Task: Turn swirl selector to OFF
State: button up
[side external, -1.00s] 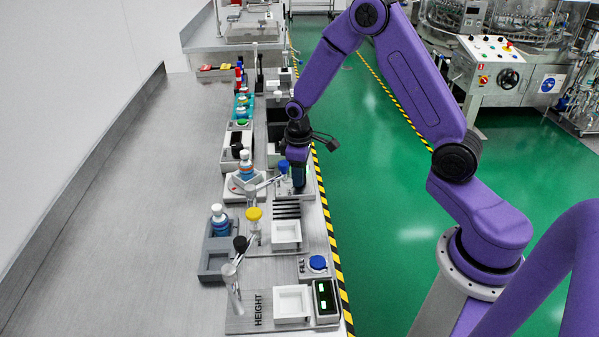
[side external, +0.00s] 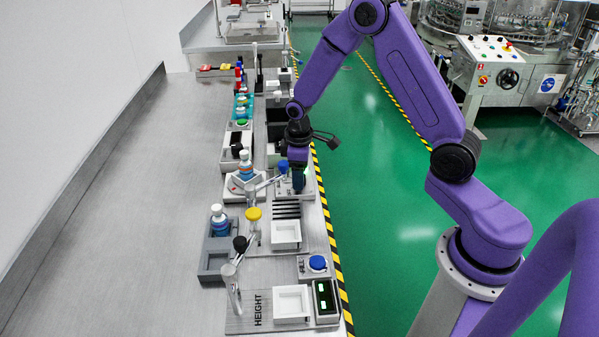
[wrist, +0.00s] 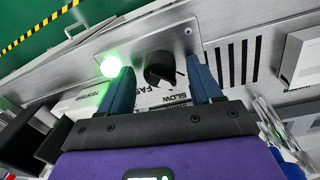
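The swirl selector is a black round knob (wrist: 158,73) on a grey metal panel in the wrist view. Printed words near it include FAST and SLOW; an OFF mark is not readable. My gripper (wrist: 160,67) is open, with one blue finger on each side of the knob and visible gaps between. A lit green lamp (wrist: 111,66) sits beside the left finger. In the side view my gripper (side external: 299,180) points down at the small station at the bench's right edge, and the knob is hidden there.
In the wrist view, a slotted plate (wrist: 240,62) lies right of the knob. The left bench surface (side external: 130,210) is clear.

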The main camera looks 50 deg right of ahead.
notch_tip(320, 180, up, 17)
jog(key=shift+s+a+r, duration=0.2)
jog(key=shift+s+a, duration=0.15)
jog(key=shift+a, duration=0.1)
dwell(0.3)
jog(key=s+a+n, duration=0.3)
jog(key=s+a, duration=0.6)
jog(key=s, duration=0.4)
jog(key=s+f+n+y, duration=0.1)
jog(key=s+f+n, duration=0.1)
jog(key=s, duration=1.5)
jog(key=shift+d+n, duration=0.3)
